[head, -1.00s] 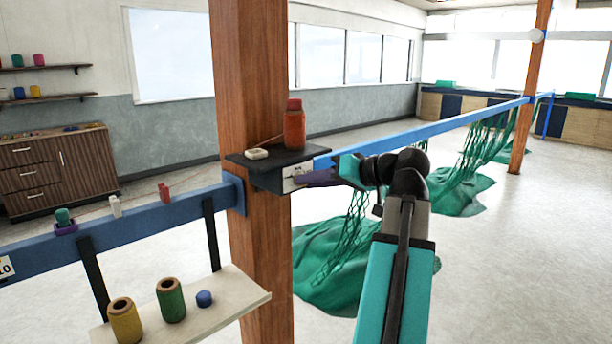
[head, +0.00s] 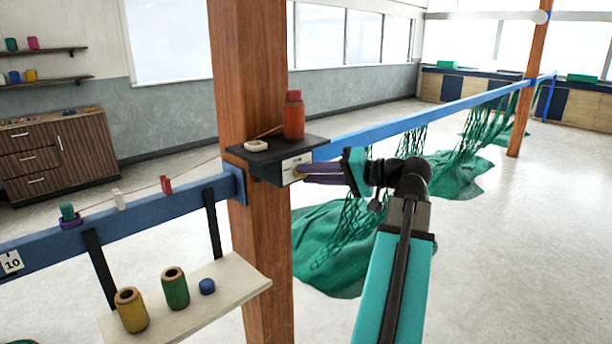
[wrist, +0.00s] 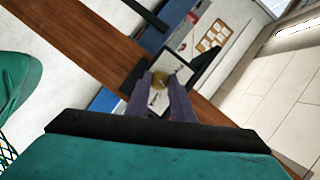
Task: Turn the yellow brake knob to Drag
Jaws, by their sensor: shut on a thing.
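The yellow brake knob (wrist: 160,79) sits on a white label plate (wrist: 159,101) on the front of a dark bracket. In the wrist view my gripper (wrist: 162,82) has its purple fingers on either side of the knob, closed on it. In the head view my gripper (head: 301,174) reaches the white plate (head: 295,165) from the right, and the knob is mostly hidden by the fingers. The lettering on the plate is too small to read, so the knob's setting cannot be told.
The dark bracket shelf (head: 270,147) on the wooden post (head: 247,80) carries an orange bottle (head: 293,118) and a small white piece (head: 256,146). A blue rail (head: 430,118) and green nets (head: 335,240) lie behind my arm. A pale shelf (head: 225,297) holds spools at lower left.

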